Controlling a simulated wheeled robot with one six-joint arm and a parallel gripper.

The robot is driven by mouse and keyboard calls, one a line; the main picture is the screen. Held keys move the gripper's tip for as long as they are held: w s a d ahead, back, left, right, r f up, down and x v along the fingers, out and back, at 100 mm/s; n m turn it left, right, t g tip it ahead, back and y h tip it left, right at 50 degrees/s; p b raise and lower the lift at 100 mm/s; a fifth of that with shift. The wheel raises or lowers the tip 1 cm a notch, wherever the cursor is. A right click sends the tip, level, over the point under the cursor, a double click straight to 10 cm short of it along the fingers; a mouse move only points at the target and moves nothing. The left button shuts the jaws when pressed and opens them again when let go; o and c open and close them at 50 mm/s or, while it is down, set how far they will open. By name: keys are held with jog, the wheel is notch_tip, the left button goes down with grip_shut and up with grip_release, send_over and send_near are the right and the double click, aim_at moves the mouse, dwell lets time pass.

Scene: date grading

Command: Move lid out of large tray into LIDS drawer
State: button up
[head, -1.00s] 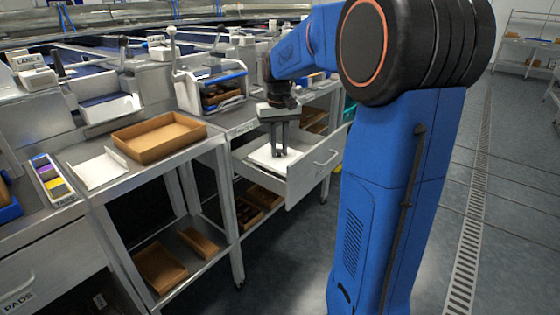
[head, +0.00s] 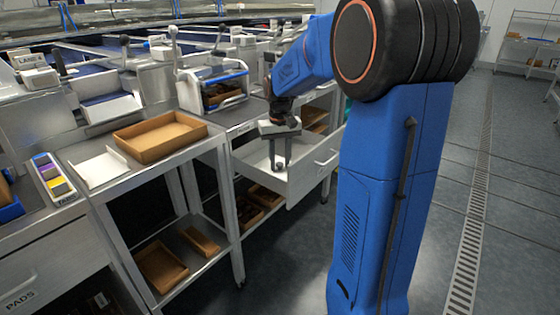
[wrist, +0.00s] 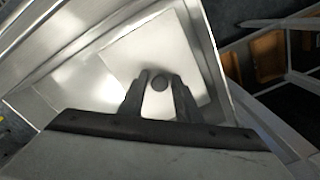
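The LIDS drawer (head: 302,186) is pulled out from the bench on the right, with its front label not legible to me. My gripper (head: 280,167) points down into it. In the wrist view a pale square lid (wrist: 118,72) lies below my gripper (wrist: 160,76) inside the drawer walls. A dark round knob (wrist: 160,84) shows on the lid between the two fingertips. The fingers look parted, with a narrow gap on each side of the knob. The large tray (head: 160,152) is brown, shallow and empty on the left bench.
A white flat piece (head: 100,170) with a raised edge lies left of the tray. Brown trays (head: 160,268) sit on the lower shelf. The drawer walls stand close around my fingers.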

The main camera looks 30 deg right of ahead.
aim_at(280, 164)
jog(key=shift+o, duration=0.3)
notch_tip(280, 164, up, 12)
jog(key=shift+r, duration=0.15)
dwell(0.4)
jog(key=shift+s, duration=0.15)
dwell(0.4)
